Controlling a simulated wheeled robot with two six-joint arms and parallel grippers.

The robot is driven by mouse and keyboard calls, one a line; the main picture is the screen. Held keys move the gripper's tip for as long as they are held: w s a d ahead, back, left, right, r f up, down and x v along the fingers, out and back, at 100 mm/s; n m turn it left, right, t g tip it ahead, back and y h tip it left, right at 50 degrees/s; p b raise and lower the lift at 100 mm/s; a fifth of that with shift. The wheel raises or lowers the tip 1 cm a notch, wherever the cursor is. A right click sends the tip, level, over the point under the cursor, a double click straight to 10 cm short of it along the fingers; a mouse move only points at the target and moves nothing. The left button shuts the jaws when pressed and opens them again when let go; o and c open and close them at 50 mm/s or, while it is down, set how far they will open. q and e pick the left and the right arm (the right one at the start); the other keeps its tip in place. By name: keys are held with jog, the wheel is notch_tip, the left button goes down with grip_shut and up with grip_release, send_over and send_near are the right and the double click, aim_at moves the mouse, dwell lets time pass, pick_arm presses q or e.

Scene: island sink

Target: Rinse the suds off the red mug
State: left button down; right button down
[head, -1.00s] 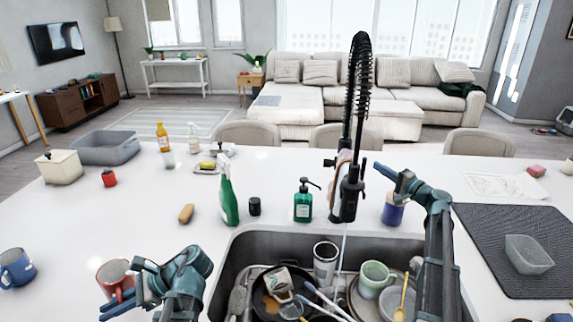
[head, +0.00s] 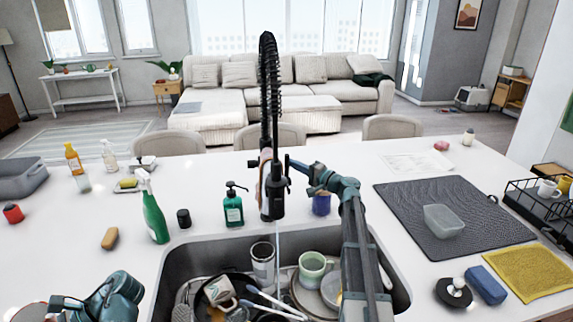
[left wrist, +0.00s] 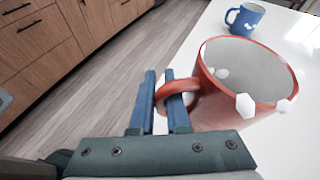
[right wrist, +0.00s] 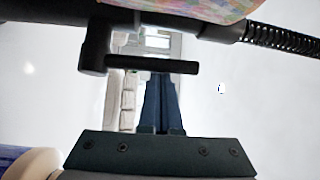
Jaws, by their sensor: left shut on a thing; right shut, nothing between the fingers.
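The red mug (left wrist: 245,85) stands upright at the counter's left, with white suds on its rim and inside. Only its top edge shows in the head view (head: 28,312). My left gripper (left wrist: 163,95) is shut on the mug's handle. The black faucet (head: 270,130) rises behind the sink (head: 180,262), and a thin stream of water (head: 278,240) falls from it. My right gripper (head: 292,165) is shut and empty beside the faucet. In the right wrist view its fingertips are close to the black lever (right wrist: 150,64); I cannot tell whether they touch it.
The sink holds a green mug (head: 312,268), a tall cup (head: 262,262), a pan and utensils. A green spray bottle (head: 154,212) and a soap dispenser (head: 233,207) stand behind it. A dark mat (head: 440,205) lies right. A blue mug (left wrist: 246,18) stands beyond the red mug.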

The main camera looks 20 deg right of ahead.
jog(key=shift+s+a, duration=0.25)
jog(key=shift+s, duration=0.45)
jog(key=shift+f, duration=0.1)
